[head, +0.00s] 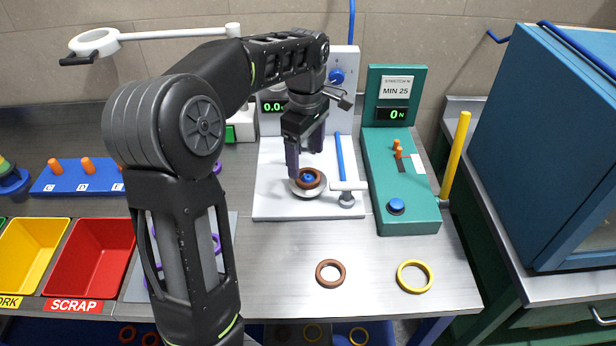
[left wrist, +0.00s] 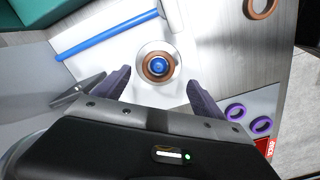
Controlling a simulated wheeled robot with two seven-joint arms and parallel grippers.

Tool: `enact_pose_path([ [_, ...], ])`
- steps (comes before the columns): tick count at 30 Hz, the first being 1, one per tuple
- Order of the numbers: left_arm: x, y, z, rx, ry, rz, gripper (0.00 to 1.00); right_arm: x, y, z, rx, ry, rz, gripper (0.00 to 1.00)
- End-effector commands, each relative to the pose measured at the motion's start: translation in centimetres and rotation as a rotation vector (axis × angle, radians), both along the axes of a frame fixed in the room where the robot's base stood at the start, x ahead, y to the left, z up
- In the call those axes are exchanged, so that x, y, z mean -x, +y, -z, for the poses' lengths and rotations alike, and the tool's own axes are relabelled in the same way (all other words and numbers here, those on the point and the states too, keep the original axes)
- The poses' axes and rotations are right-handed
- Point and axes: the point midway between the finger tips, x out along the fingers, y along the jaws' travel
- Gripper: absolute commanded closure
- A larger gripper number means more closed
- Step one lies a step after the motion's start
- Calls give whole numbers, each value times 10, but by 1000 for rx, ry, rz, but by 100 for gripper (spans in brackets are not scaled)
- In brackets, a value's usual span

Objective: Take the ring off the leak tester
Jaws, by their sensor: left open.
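A brown ring (head: 318,184) sits around the blue-topped post on the round seat of the white leak tester (head: 275,207). In the left wrist view the brown ring (left wrist: 148,68) surrounds the blue knob, between and beyond the fingertips. My left gripper (head: 306,160) is open above the ring, its fingers pointing down. In the left wrist view the left gripper's (left wrist: 158,90) dark fingers stand apart with nothing between them. My right gripper is not in view.
Another brown ring (head: 330,273) and a yellow ring (head: 413,277) lie on the bench front. A green stretch tester (head: 412,215) stands to the right. Red (head: 88,262) and yellow bins are at left. Purple rings lie on a grey plate behind my arm.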

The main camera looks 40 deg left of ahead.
Motion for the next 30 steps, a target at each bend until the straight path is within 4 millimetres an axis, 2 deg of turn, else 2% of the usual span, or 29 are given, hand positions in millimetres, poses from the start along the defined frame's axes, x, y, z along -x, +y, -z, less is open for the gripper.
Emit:
enact_pose_path([
  [7,-1,0,6,0,1,0,19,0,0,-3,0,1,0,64],
  [15,-3,-2,43,0,3,0,19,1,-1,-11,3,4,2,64],
  [18,-3,-2,51,1,1,-1,19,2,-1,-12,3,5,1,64],
  [30,-4,-2,52,0,-1,0,19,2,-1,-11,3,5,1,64],
])
